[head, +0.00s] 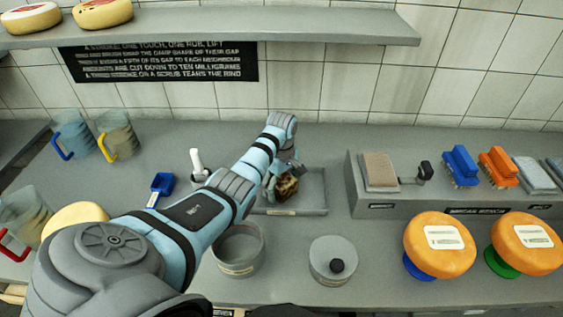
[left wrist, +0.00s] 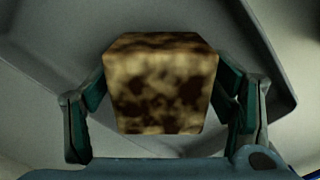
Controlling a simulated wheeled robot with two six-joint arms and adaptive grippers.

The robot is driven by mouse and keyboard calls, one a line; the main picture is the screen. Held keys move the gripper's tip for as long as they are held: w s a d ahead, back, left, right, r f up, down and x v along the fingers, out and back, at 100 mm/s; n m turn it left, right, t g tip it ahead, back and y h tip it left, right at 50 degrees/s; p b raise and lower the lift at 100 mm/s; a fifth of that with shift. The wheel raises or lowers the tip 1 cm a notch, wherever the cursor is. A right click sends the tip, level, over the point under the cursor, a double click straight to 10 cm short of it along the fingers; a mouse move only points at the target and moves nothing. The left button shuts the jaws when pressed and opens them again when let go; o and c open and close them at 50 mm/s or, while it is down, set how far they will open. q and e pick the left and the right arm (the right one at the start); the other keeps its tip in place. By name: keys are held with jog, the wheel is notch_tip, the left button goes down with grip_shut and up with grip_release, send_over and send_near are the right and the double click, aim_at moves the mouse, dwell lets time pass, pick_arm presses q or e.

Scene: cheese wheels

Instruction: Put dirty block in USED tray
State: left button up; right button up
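The dirty block (head: 286,187), brown and tan with dark blotches, is at the grey tray (head: 315,205) in the middle of the counter. In the left wrist view the block (left wrist: 155,90) sits between both finger pads, with the tray floor (left wrist: 60,40) behind it. My left gripper (head: 280,178) is shut on the block, its arm reaching in from the lower left and hiding the tray's left part. I cannot tell whether the block touches the tray floor. No label on the tray is readable. My right gripper is not in view.
A raised rack (head: 365,205) with a tan block (head: 379,170) and brushes (head: 460,166) is to the right. Orange cheese wheels (head: 440,245) stand front right. Jugs (head: 72,137) stand left.

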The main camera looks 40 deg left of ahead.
aim_at(282, 178)
pick_arm(q)
notch_tip(282, 178, up, 12)
jog(key=shift+r+p, duration=0.25)
jog(key=shift+p, duration=0.7)
